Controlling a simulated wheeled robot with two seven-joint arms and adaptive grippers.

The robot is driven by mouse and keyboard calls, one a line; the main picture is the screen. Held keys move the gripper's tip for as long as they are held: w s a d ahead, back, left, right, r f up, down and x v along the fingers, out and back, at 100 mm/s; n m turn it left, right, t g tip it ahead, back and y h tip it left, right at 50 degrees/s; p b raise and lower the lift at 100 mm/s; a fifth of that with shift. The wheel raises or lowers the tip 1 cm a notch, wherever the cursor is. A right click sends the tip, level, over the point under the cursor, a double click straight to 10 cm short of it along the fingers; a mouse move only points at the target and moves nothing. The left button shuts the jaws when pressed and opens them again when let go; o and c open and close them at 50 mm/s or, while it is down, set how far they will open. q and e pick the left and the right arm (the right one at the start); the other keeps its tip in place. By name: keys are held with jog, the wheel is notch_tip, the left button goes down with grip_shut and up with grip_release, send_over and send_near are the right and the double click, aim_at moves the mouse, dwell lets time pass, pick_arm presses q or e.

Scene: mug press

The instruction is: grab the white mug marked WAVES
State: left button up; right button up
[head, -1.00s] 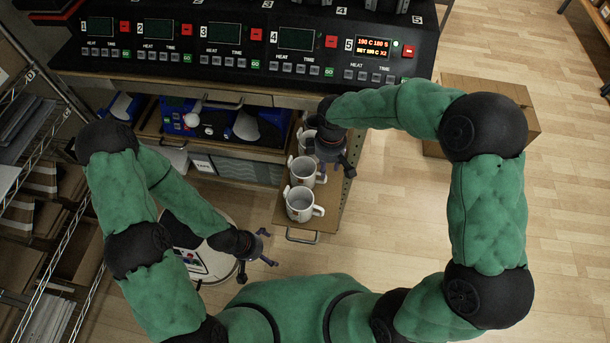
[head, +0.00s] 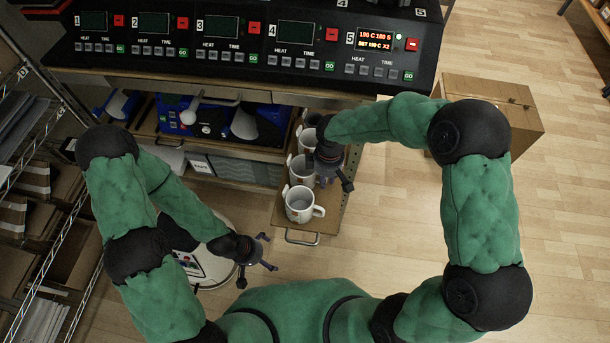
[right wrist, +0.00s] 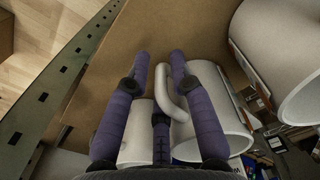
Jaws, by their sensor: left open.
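Several white mugs stand in a row on a pulled-out wooden drawer: the front mug (head: 299,205), the middle mug (head: 300,172) and a back mug (head: 306,140) partly behind my right gripper. I cannot read the word WAVES on any of them. My right gripper (head: 332,182) is beside the middle mug, on the handle side. In the right wrist view my right gripper (right wrist: 161,60) has its fingers apart, with a white mug handle (right wrist: 170,95) between them. My left gripper (head: 262,252) is open and empty, low and left of the drawer.
The press control panel (head: 230,45) stands behind the drawer. The drawer's perforated metal side (right wrist: 75,65) runs close to my right gripper. A wire rack (head: 45,200) stands far left.

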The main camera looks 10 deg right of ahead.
grip_shut()
